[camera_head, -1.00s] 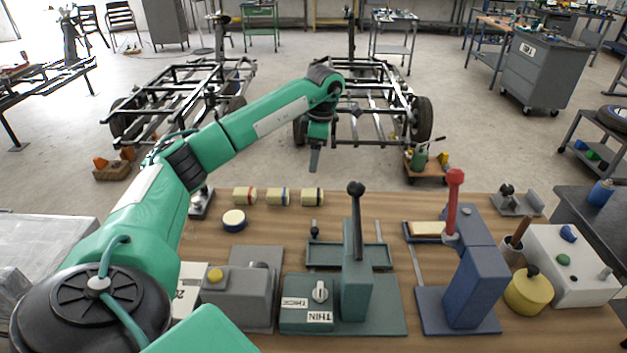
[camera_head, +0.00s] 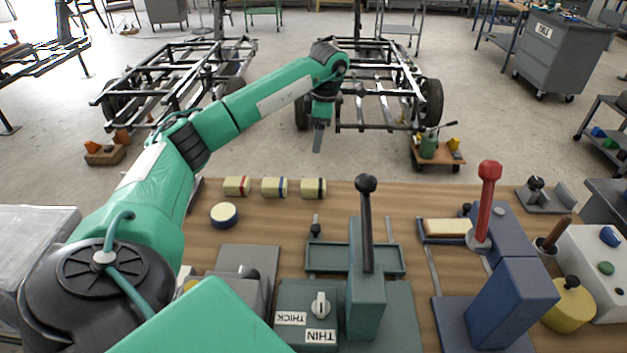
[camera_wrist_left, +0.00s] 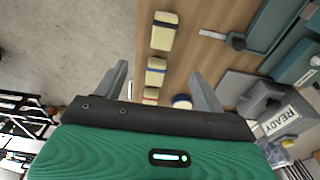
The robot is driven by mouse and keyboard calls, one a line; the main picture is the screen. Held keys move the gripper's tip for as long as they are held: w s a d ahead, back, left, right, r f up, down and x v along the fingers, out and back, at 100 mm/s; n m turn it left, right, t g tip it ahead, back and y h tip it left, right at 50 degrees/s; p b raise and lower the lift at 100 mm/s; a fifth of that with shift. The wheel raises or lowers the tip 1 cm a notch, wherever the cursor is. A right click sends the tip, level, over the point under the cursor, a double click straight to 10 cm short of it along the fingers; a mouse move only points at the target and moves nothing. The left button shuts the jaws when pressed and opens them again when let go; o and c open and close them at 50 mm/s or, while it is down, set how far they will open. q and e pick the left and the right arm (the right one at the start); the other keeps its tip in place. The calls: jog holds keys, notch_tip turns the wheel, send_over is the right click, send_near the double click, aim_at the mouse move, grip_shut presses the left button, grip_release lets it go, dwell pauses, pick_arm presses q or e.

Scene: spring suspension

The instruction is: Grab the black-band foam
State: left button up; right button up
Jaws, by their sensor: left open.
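The black-band foam (camera_head: 313,188) is a cream block with a dark band, lying near the bench's far edge, rightmost of three similar blocks. In the left wrist view it is the topmost block (camera_wrist_left: 162,32). The blue-band foam (camera_head: 274,187) and red-band foam (camera_head: 237,186) lie in a row to its left. My left gripper (camera_head: 318,139) points down above and beyond the black-band foam, apart from it. In the left wrist view its fingers (camera_wrist_left: 158,86) are spread and empty, with the blue- and red-band blocks seen between them. My right gripper is not in view.
A round cream piece with a blue band (camera_head: 224,214) lies nearer on the wooden bench (camera_head: 270,228). A green lever press (camera_head: 367,290) and a blue press with a red handle (camera_head: 510,300) stand nearer. The bench around the blocks is clear.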

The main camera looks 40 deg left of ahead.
pick_arm(q)
notch_tip(320, 180, down, 3)
jog(key=b, duration=0.2)
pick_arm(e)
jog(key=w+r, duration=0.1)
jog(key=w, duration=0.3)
pick_arm(q)
send_near(313, 183)
jog(key=f, duration=0.2)
jog(key=a+f, duration=0.1)
jog(key=f, duration=0.2)
jog(key=shift+s+f+p, duration=0.15)
jog(key=shift+f+p, duration=0.15)
jog(key=shift+f, duration=1)
jog(key=shift+s+f+p, duration=0.15)
jog(key=shift+f+p, duration=0.1)
jog(key=shift+f, duration=1.05)
jog(key=shift+d, duration=0.1)
jog(key=c, duration=1.1)
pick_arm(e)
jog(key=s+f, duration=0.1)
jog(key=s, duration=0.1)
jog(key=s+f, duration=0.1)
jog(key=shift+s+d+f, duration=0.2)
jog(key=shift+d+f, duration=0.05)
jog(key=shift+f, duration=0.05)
pick_arm(q)
jog(key=shift+o, duration=0.2)
jog(key=shift+r, duration=0.1)
